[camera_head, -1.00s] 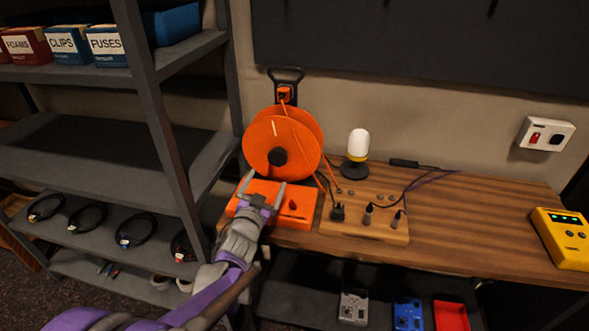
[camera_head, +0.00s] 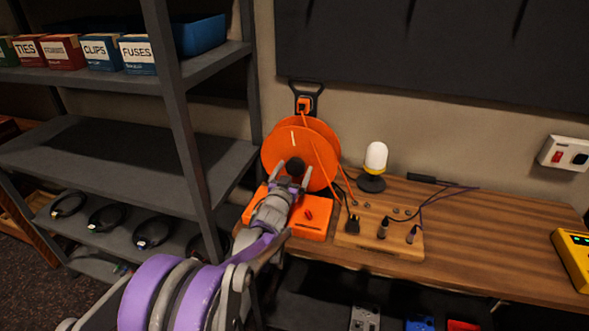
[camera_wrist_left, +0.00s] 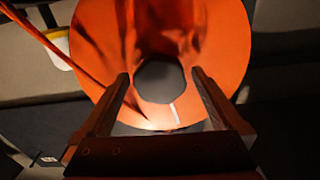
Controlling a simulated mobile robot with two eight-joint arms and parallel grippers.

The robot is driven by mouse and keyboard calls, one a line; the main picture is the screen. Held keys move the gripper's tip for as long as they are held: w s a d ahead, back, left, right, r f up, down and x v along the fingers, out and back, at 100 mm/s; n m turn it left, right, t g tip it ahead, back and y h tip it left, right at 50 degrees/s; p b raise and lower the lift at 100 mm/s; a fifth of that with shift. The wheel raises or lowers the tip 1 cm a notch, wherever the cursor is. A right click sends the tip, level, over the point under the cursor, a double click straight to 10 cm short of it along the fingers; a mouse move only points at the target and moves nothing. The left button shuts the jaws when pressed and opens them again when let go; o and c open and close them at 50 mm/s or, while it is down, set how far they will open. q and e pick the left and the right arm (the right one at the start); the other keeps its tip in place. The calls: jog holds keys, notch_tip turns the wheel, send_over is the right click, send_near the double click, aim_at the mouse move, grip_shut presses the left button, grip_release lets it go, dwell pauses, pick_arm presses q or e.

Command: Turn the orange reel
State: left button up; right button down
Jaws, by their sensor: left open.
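The orange reel (camera_head: 322,150) stands upright at the left end of the wooden desk, above an orange base (camera_head: 312,222). It has a dark round hub (camera_head: 295,167) and a pale mark on its face. My left gripper (camera_head: 293,177) is open in front of the reel, its two fingertips near the hub. In the left wrist view the reel (camera_wrist_left: 225,35) fills the middle, and the dark hub (camera_wrist_left: 160,82) lies between and just beyond the open fingers. I cannot tell whether the fingers touch it. My right gripper is not in view.
A wooden board (camera_head: 380,238) with plugs and a white-topped lamp (camera_head: 376,160) stand right of the reel. A grey shelf (camera_head: 190,150) rises close on the left. A yellow device (camera_head: 575,258) sits at the desk's right end.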

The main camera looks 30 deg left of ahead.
pick_arm(q)
jog(key=shift+w, duration=0.25)
grip_shut()
dwell(0.4)
